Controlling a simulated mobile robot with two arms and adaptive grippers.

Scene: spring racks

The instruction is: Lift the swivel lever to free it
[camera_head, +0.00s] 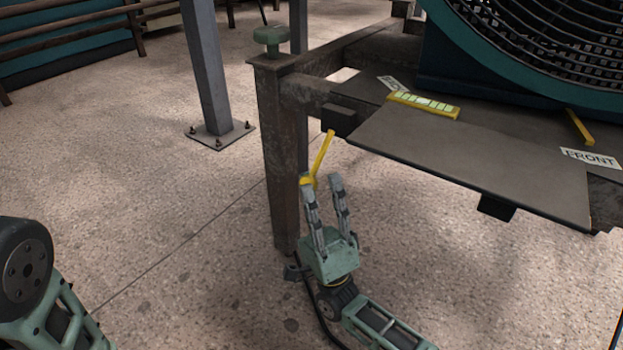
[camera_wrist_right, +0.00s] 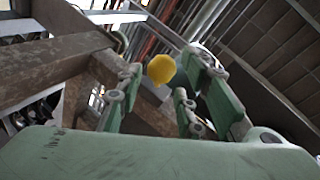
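The yellow swivel lever (camera_head: 322,155) sticks out beside the rusty post at the corner of the rack, tilted, with its lower end near my gripper's left fingertip. My right gripper (camera_head: 320,182) points up from below with its two fingers apart. In the right wrist view, a rounded yellow end (camera_wrist_right: 161,69), likely the lever's, shows in the gap between the spread fingers (camera_wrist_right: 158,92). Nothing shows gripped, and I cannot tell whether a finger touches the lever. My left gripper is out of view; only part of my left arm shows at lower left.
The rusty post (camera_head: 279,165) with a green cap stands just left of the lever. A dark shelf plate (camera_head: 480,160) with a FRONT label (camera_head: 590,157) juts out to the right. A grey column (camera_head: 208,70) stands behind left. The floor at left is mostly clear.

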